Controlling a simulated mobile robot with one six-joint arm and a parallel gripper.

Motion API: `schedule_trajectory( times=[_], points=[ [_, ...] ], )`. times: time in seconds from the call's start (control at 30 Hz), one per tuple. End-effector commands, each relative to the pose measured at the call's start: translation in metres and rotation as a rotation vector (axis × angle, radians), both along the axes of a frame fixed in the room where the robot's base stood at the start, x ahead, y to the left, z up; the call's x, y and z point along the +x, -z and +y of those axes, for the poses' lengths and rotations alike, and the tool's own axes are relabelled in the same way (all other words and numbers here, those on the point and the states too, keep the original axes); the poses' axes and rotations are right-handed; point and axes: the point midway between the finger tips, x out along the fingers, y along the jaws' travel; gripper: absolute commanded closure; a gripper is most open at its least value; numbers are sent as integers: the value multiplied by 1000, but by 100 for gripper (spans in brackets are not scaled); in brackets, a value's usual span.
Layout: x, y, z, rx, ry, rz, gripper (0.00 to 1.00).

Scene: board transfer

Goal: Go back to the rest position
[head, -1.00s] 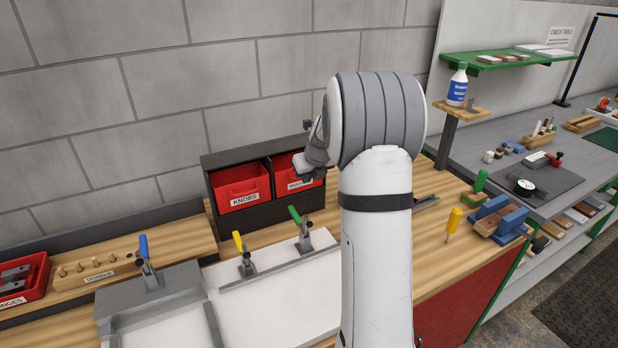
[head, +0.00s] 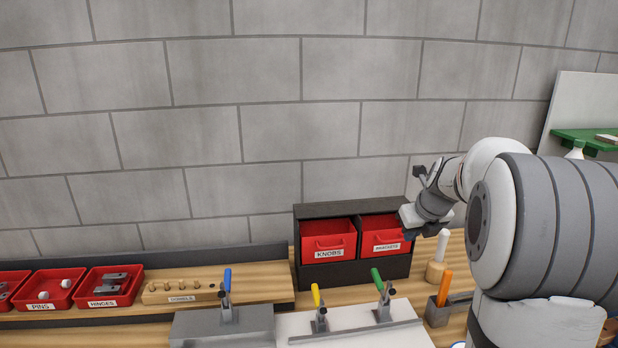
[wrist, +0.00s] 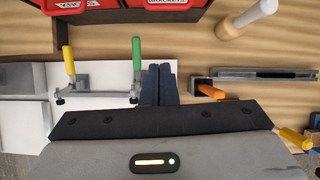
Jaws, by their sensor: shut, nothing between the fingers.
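My gripper (wrist: 158,84) shows in the wrist view as two dark blue fingers side by side with no visible gap, shut and empty. In the head view my gripper (head: 408,233) is at the end of my folded arm on the right, in front of the red BRACKETS bin (head: 381,236) and hiding part of its right side. In the wrist view the fingers appear over the bench, just right of the green-handled clamp (wrist: 136,55).
The red KNOBS bin (head: 328,241) sits left of the BRACKETS bin in a dark rack. A yellow-handled clamp (head: 318,308) and a blue-handled clamp (head: 227,295) stand at the front. A white-handled tool (head: 439,258) and an orange handle (head: 444,290) are close below my arm.

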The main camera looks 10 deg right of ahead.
Motion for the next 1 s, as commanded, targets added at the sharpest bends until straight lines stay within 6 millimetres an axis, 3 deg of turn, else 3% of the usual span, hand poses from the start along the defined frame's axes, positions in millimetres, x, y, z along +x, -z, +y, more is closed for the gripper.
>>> schedule_trajectory(
  times=[0.17,0.5,0.8,1.0],
  points=[
    [-32,-9,39,-169,-351,15,100],
    [-127,-10,115,-588,-1298,38,100],
    [-217,7,156,-920,-2143,24,100],
    [-262,23,168,-1076,-2595,-2,100]
  ],
)
